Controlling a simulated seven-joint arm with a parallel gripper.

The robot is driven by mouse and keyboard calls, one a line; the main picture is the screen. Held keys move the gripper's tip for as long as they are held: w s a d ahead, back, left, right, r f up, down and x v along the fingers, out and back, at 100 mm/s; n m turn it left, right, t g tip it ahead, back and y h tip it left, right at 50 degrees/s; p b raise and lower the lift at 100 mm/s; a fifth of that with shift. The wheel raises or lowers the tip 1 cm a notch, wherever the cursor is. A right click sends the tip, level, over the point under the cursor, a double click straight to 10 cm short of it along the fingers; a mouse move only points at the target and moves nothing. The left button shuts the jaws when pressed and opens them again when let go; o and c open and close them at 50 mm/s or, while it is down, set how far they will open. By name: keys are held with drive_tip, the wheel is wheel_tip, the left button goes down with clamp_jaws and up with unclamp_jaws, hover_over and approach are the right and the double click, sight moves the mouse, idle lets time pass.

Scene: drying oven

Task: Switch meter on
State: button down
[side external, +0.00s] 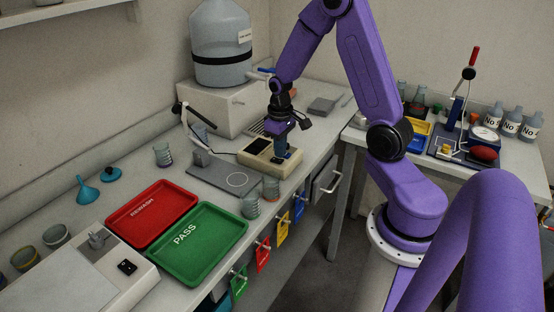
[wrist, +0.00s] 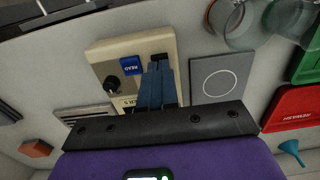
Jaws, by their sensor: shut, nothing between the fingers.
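The meter is a beige box (side external: 262,157) on the bench, beside a grey plate with a white ring. In the wrist view the meter's beige face (wrist: 135,48) shows a black knob (wrist: 114,86) and a blue READ button (wrist: 131,66). My gripper (side external: 282,155) points down over the meter's right part. Its blue fingers are together and empty; in the wrist view the fingertips (wrist: 160,66) lie over a dark patch beside the READ button. The fingers partly cover this patch, and I cannot tell whether they touch it. A switch position cannot be made out.
The grey plate (side external: 213,177) with a stand adjoins the meter. Glass beakers (side external: 250,206) stand near the front edge. A red tray (side external: 155,209) and a green tray (side external: 187,257) lie further left. A large bottle (side external: 222,50) on a white box stands behind.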

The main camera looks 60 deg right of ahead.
sight(280, 160)
drive_tip(key=shift+f, duration=0.9)
idle(1.1)
drive_tip(key=shift+r, duration=3.5)
drive_tip(key=shift+a, duration=0.1)
drive_tip(key=s+a+r+n, duration=0.35)
drive_tip(key=s+a, duration=0.25)
drive_tip(key=a, duration=0.3)
drive_tip(key=s+a+r+n, duration=0.2)
drive_tip(key=s+a+n, duration=0.3)
drive_tip(key=s+a, duration=0.3)
drive_tip(key=s+a+r+n, duration=0.1)
drive_tip(key=s+a+n, duration=0.2)
drive_tip(key=s, duration=0.6)
drive_tip(key=shift+r+n, duration=0.2)
drive_tip(key=shift+n, duration=0.35)
